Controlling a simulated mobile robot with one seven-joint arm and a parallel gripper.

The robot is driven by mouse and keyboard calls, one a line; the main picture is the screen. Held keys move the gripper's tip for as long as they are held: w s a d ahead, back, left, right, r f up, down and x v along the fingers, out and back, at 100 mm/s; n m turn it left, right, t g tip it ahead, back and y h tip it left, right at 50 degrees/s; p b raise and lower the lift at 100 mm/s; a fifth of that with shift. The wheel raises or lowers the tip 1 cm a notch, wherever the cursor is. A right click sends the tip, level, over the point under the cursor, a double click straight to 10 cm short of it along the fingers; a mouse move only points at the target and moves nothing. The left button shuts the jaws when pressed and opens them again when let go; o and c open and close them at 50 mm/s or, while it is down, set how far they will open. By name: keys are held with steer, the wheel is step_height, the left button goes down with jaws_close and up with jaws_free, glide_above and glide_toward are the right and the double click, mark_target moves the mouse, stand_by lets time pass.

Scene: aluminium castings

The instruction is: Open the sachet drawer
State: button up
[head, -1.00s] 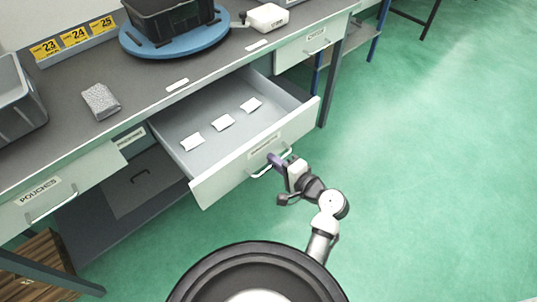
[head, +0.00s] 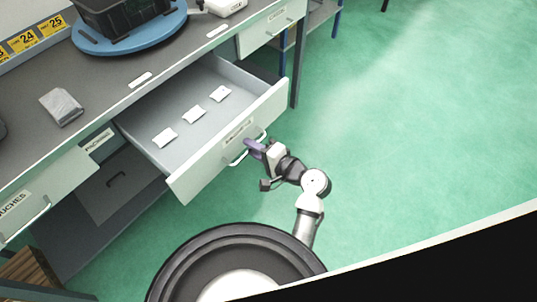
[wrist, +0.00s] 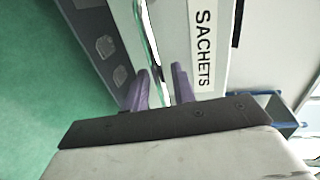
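The sachet drawer (head: 210,160) is pulled well out from under the bench in the head view. Three white sachets (head: 193,114) lie in a row on its floor. Its front bears a SACHETS label, clear in the wrist view (wrist: 203,45), and a pale bar handle (head: 237,160). My gripper (head: 254,147) is at the right part of this handle. The exact finger contact is hard to make out.
The bench (head: 140,105) carries a grey packet (head: 62,107) and a black bin on a blue turntable (head: 128,45). Other closed drawers flank the open one. Green floor (head: 400,130) is clear at right. A pale-edged black surface (head: 460,265) fills the lower right corner.

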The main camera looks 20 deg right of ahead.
steer(key=b+v, duration=0.1)
steer(key=v, duration=1.2)
steer(key=shift+b, duration=0.4)
steer(key=shift+s, duration=0.1)
